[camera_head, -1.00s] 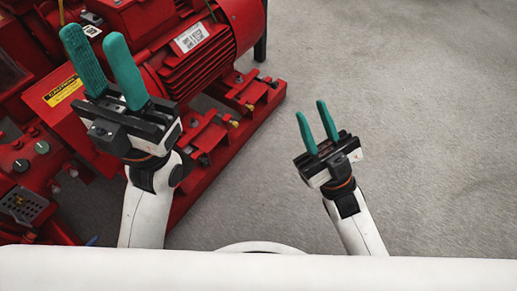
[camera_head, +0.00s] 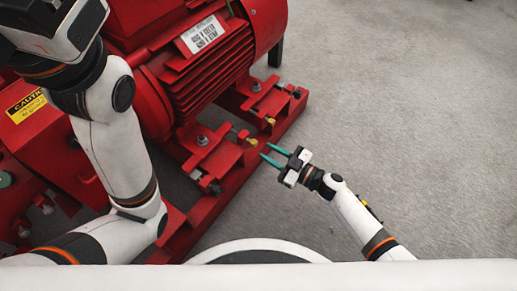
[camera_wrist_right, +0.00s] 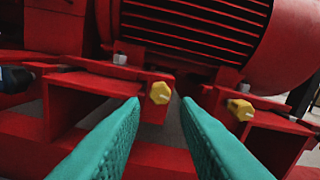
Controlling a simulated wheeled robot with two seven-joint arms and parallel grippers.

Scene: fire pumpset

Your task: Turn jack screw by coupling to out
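Two yellow hex-headed jack screws stick out of the red base at the motor's feet. The one nearer the coupling guard (camera_head: 25,103) is the left jack screw (camera_wrist_right: 160,92), and it also shows in the head view (camera_head: 252,141). The other jack screw (camera_wrist_right: 240,110) lies to its right and also shows in the head view (camera_head: 270,121). My right gripper (camera_head: 266,151) points at them from the right, open and empty. In the right wrist view, its teal fingers (camera_wrist_right: 161,101) are apart, with the left screw beyond the gap. My left gripper's fingers are out of frame.
The red motor (camera_head: 205,65) stands above the screws on the red base rail (camera_head: 215,205). A silver bolt (camera_head: 202,140) sits on the near motor foot. My left arm extends over the guard side at left. Grey floor (camera_head: 420,130) at right is clear.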

